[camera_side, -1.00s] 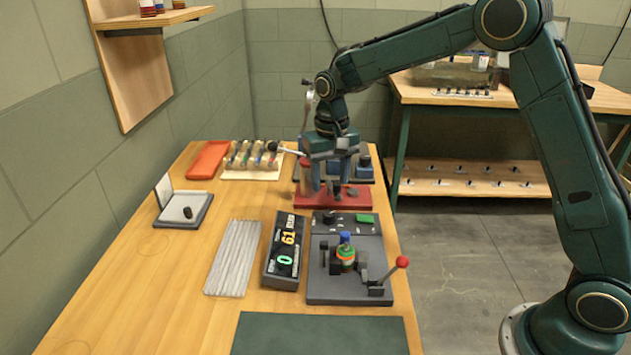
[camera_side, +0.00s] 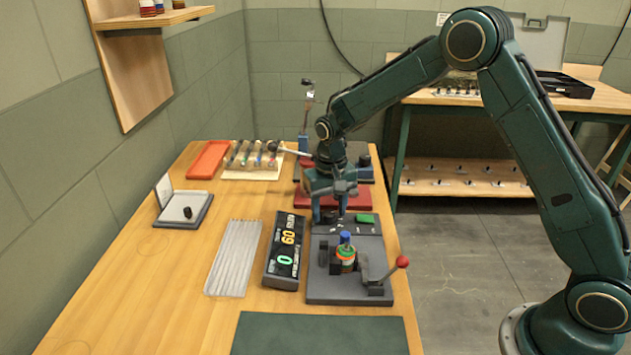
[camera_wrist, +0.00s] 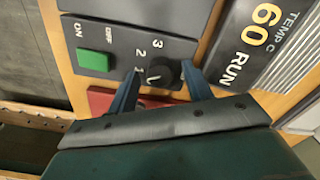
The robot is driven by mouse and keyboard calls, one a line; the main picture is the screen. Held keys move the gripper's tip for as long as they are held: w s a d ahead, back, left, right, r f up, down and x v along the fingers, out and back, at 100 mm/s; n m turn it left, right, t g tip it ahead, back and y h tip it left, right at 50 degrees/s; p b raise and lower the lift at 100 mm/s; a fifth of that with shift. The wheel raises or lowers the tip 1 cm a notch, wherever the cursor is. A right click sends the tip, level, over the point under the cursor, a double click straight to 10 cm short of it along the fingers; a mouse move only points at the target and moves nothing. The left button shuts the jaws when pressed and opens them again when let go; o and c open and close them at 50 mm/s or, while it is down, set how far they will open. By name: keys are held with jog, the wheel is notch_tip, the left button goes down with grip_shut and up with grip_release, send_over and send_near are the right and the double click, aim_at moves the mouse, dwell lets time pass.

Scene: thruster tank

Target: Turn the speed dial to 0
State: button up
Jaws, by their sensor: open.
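The speed dial (camera_wrist: 165,73) is a round black knob on the dark control panel (camera_wrist: 125,38), with the numbers 3, 2 and 1 printed beside it in the wrist view. A white mark on the knob appears on its side toward the numbers; the exact setting is hard to tell. My gripper (camera_wrist: 162,68) is open, with one blue finger on each side of the dial; contact is not clear. In the side view my gripper (camera_side: 330,215) is at the rear of the panel and hides the dial.
A green ON/OFF switch (camera_wrist: 95,60) sits beside the dial. A display (camera_side: 285,250) reading 60 and 0 stands left of the panel. A red base (camera_side: 300,205) lies behind.

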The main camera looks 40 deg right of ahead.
jog(key=c, duration=1)
jog(key=shift+o, duration=0.2)
jog(key=shift+n, duration=0.3)
jog(key=n, duration=0.4)
jog(key=shift+n, duration=0.3)
jog(key=n, duration=0.4)
jog(key=shift+n, duration=0.4)
jog(key=o, duration=1)
jog(key=shift+c, duration=0.2)
